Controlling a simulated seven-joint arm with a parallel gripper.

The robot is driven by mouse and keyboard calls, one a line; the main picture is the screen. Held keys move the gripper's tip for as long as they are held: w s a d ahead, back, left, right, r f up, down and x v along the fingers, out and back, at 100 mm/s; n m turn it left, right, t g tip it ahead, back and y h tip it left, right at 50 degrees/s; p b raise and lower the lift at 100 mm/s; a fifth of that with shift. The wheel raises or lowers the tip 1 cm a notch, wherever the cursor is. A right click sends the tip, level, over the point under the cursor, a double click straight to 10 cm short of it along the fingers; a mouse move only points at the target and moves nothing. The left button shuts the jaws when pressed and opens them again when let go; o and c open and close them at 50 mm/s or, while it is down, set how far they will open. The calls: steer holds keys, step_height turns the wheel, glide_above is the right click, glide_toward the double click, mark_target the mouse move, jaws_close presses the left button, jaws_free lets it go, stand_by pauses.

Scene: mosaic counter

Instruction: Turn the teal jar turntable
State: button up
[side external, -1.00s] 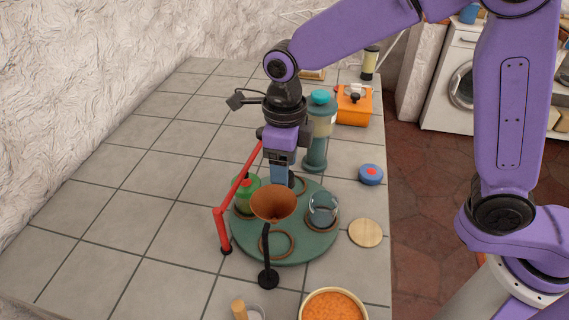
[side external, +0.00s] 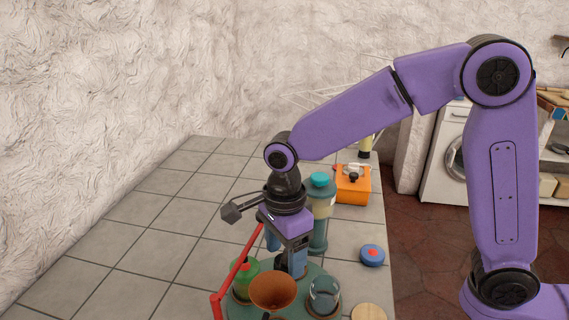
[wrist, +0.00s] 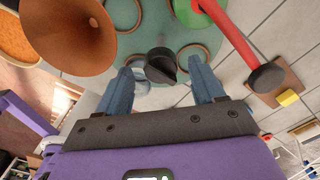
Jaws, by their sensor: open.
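The teal turntable (side external: 312,271) stands at the bottom of the side view, its near part cut off. In the wrist view, its teal top (wrist: 140,14) has a black knob (wrist: 161,66). My gripper (wrist: 160,80) is open, with one blue finger on each side of the knob; I cannot tell whether either touches it. In the side view my gripper (side external: 285,262) points down over the turntable. A green jar (side external: 245,277) and a clear glass jar (side external: 324,296) stand on the turntable. Several ring-shaped marks show on the top.
A teal-lidded dispenser (side external: 318,225), an orange box (side external: 352,187) and a blue disc with a red button (side external: 371,255) are beyond.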

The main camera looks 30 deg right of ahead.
steer(key=n, duration=0.9)
step_height(320, 180, up, 18)
steer(key=shift+f, duration=0.2)
stand_by(0.6)
steer(key=s+d+f+n, duration=0.8)
steer(key=s+d+n, duration=0.2)
steer(key=d+n, duration=0.1)
steer(key=s+d+f+n, duration=0.8)
steer(key=s+d+n, duration=0.2)
steer(key=s+d, duration=0.1)
steer(key=shift+s+d+n, duration=0.25)
steer(key=shift+d+n, duration=0.05)
steer(key=shift+n, duration=0.1)
